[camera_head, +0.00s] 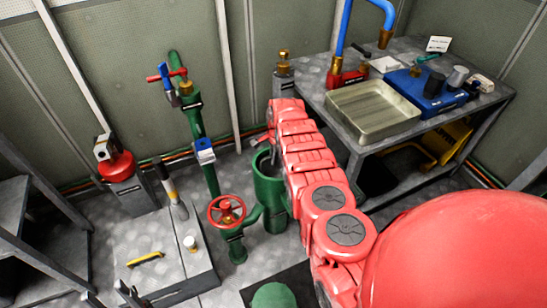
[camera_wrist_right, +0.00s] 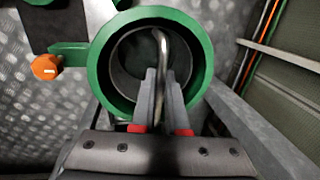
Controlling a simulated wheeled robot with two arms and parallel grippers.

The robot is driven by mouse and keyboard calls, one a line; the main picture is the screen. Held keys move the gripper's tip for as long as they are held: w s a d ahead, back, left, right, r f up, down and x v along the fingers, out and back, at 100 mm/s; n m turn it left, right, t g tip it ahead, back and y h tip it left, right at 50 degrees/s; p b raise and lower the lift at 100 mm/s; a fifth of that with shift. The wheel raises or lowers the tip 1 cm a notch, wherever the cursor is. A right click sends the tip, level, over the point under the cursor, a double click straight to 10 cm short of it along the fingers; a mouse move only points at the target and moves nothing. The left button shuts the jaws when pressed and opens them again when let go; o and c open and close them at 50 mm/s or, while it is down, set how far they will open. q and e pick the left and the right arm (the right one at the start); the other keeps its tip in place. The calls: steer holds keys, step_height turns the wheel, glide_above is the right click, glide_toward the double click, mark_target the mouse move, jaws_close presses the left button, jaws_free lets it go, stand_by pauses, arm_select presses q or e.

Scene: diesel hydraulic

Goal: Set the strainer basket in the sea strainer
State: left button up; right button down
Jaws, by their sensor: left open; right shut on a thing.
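The sea strainer is an open green cylinder (camera_head: 269,190) standing on the floor left of my right arm. In the right wrist view its thick green rim (camera_wrist_right: 101,75) is seen from above. The grey strainer basket (camera_wrist_right: 122,75) shows inside that rim, with a bent metal handle (camera_wrist_right: 162,45). My right gripper (camera_wrist_right: 158,75) is shut on the handle, over the strainer's mouth. How deep the basket sits cannot be told. In the head view my right arm mostly hides the gripper. My left gripper (camera_head: 110,296) shows only its fingertips at the bottom left, open and empty.
A red handwheel valve (camera_head: 226,210) and green pipes stand just left of the strainer. A bench with a metal tray (camera_head: 345,117) and a blue box (camera_head: 428,98) is at the right. A low metal box with a yellow handle (camera_head: 146,259) is at the lower left.

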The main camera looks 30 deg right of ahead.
steer(key=c, duration=0.8)
jaws_free()
steer(key=shift+c, duration=0.2)
steer(key=r+p, duration=0.2)
steer(key=r, duration=0.1)
steer(key=r+p, duration=0.1)
steer(key=p, duration=0.1)
steer(key=shift+s+r, duration=0.15)
steer(key=shift+s, duration=0.15)
step_height(320, 180, up, 13)
steer(key=s+p, duration=0.2)
steer(key=p, duration=0.1)
steer(key=shift+s, duration=0.25)
steer(key=shift+d, duration=0.15)
